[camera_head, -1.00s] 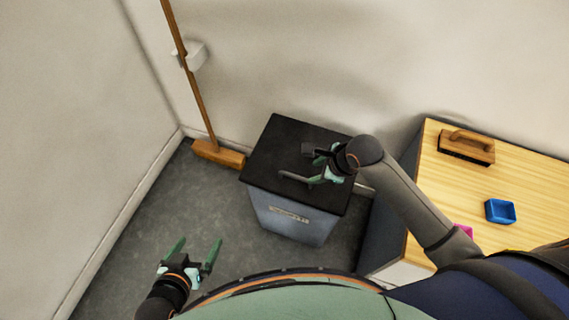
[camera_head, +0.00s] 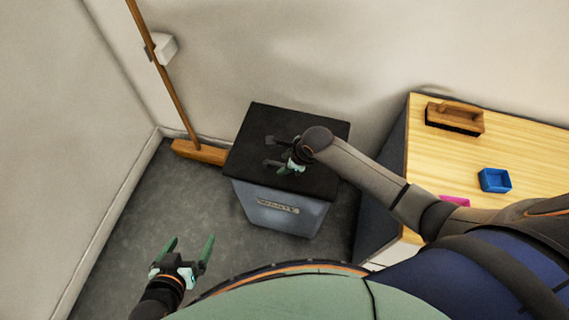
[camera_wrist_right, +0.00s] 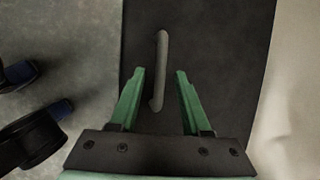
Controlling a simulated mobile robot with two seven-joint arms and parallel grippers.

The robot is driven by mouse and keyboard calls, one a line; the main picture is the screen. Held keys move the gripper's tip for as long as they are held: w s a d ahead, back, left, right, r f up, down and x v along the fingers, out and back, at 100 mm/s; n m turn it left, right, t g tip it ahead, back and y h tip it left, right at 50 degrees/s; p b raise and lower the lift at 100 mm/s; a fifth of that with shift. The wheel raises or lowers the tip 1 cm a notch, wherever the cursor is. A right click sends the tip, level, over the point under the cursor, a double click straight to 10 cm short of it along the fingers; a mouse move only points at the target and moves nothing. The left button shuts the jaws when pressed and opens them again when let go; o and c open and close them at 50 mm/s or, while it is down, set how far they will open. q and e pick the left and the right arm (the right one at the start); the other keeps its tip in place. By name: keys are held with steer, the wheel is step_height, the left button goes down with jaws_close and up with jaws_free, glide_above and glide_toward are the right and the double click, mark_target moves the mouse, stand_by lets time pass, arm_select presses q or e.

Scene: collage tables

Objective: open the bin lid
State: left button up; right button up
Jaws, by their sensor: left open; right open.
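The bin (camera_head: 300,222) is grey-blue with a label on its front and stands on the floor. Its flat black lid (camera_head: 318,120) is shut. My right gripper (camera_head: 280,156) is over the middle of the lid, open. In the right wrist view the lid (camera_wrist_right: 225,60) has a grey bar handle (camera_wrist_right: 162,50). The handle lies between the two green fingers (camera_wrist_right: 160,78), apart from both in the picture, and reaches beyond their tips. I cannot tell the height of the fingers above the lid. My left gripper (camera_head: 188,254) is open and empty, low over the floor at left.
A broom (camera_head: 200,152) leans in the corner by a white wall box (camera_head: 165,46), its head close to the bin's left side. A wooden table (camera_head: 480,155) at right holds a brush (camera_head: 455,122), a blue tray (camera_head: 494,180) and a pink item (camera_head: 455,200). Floor left is clear.

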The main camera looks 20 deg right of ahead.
jaws_close()
stand_by(0.4)
stand_by(1.1)
